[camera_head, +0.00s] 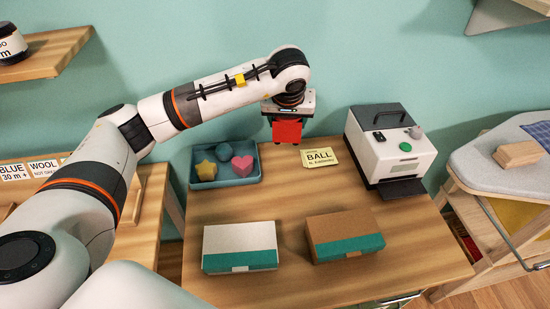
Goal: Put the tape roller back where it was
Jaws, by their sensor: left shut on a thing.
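My left gripper (287,119) hangs from the arm over the back of the wooden table, pointing down. It is shut on a red block-shaped thing (287,131), which shows just below the gripper body. I cannot tell for certain that this is the tape roller, and no other tape roller is clear in view. The red thing is right of the blue-grey tray and left of the yellow card. Whether it touches the table is not clear. My right gripper is not in view.
A tray (238,181) holds star, heart and rounded shapes. A yellow card (319,158) reads BALL. A white box (240,241) and a brown box (343,244), both teal-edged, lie in front. A white machine (397,143) stands right. Bare wood lies between.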

